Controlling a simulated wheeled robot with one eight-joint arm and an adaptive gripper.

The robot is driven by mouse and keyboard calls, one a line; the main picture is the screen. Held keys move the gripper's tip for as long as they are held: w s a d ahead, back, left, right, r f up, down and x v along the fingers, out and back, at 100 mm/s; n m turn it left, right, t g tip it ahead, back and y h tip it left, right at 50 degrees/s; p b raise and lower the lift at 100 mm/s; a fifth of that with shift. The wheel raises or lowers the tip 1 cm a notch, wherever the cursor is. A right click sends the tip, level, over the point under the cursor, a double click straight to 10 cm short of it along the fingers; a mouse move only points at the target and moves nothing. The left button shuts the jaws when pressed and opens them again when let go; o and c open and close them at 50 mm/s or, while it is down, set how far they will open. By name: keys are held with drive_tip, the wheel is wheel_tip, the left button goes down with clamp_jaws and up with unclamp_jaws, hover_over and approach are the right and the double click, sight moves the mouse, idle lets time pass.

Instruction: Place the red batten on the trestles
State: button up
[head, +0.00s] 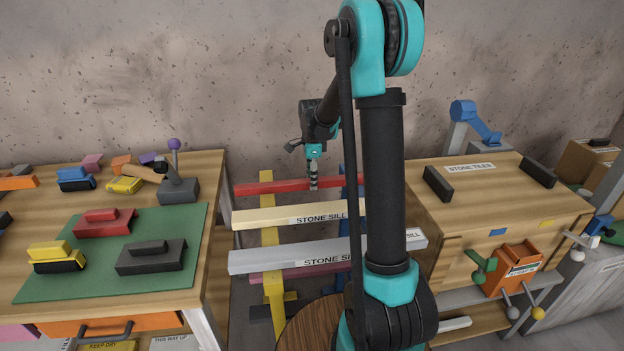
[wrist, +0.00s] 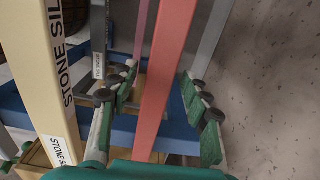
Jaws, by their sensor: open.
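The red batten (head: 265,187) lies at the back, across the yellow trestle (head: 269,237) and the blue trestle (head: 349,180). My gripper (head: 313,183) is over the batten, between the two trestles. In the wrist view the red batten (wrist: 165,75) runs between the fingers of my gripper (wrist: 158,105), with a gap on both sides. The gripper is open and holds nothing. The blue trestle (wrist: 125,127) passes beneath the batten in the wrist view. My arm hides the batten's right end in the head view.
A cream stone sill (head: 260,215) and a grey stone sill (head: 270,259) lie in front of the batten, parallel to it. A wooden bench (head: 215,190) stands left, a stone-tiles box (head: 510,198) right. The speckled wall (head: 230,90) is close behind.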

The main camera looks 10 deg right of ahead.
wheel_tip(320, 180, up, 12)
idle(0.5)
